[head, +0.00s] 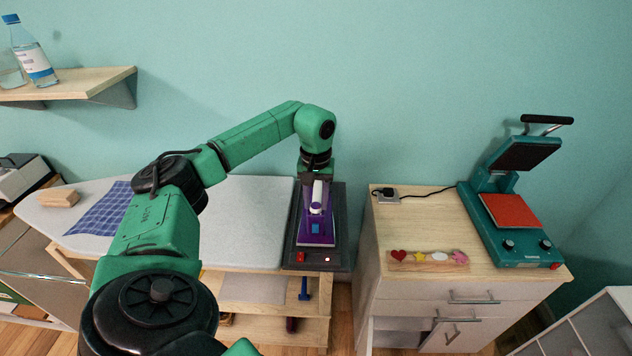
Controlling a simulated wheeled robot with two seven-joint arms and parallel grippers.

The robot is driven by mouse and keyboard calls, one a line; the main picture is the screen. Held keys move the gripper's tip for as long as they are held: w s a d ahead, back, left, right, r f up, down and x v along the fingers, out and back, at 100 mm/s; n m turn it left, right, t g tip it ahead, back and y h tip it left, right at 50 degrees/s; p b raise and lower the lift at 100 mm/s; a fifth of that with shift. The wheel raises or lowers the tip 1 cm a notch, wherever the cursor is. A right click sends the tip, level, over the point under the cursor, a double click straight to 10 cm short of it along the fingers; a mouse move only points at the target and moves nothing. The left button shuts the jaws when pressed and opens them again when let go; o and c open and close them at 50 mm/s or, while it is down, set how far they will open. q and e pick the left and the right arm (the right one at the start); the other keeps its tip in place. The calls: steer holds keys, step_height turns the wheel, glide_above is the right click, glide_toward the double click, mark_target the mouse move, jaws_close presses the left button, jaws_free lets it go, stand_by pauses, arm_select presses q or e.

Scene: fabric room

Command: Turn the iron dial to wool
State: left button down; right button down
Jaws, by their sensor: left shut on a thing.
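The purple and white iron (316,228) sits on a dark stand (336,255) at the right end of the ironing board. My left arm reaches over the board, and its gripper (316,183) points down at the upper part of the iron. A red switch and a small light show on the stand's front edge. My right gripper is out of view.
The ironing board (250,215) carries a blue checked cloth (98,212) and a wooden block (58,198) at left. A wooden cabinet (410,230) at right holds a teal heat press (520,240) and a strip of coloured shapes (428,262). A wall shelf (95,85) holds bottles.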

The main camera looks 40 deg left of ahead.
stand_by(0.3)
arm_select(q)
steer(key=shift+c, duration=2.2)
jaws_free()
steer(key=shift+r, duration=0.1)
steer(key=shift+r, duration=0.3)
step_height(320, 180, up, 9)
steer(key=b, duration=0.2)
step_height(320, 180, up, 5)
steer(key=p, duration=0.3)
glide_above(316, 205)
steer(key=shift+s, duration=0.1)
